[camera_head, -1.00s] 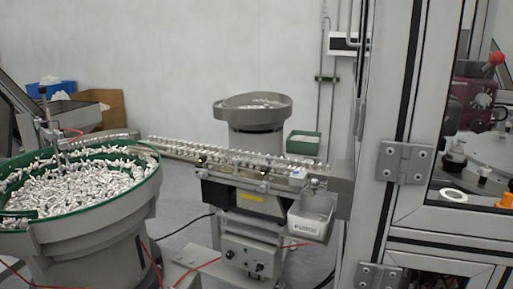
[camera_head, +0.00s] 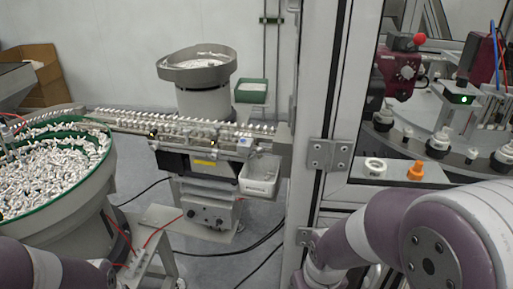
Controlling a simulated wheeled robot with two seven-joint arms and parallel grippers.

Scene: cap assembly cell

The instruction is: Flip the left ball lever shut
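A red ball (camera_head: 419,39), the only ball knob I can make out, sits at the upper right of a dark maroon unit (camera_head: 399,72) inside the machine cell. Its lever arm is too small to tell clearly. My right arm crosses the lower right in front of the cell, below and apart from the ball. My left arm shows only at the lower left edge. Neither gripper is in view.
A grey door frame post (camera_head: 335,100) with hinges stands left of the cell opening. A white ring (camera_head: 375,167) and an orange part (camera_head: 416,170) sit on the front ledge. A feeder bowl (camera_head: 62,170) and rail (camera_head: 180,122) stand at left.

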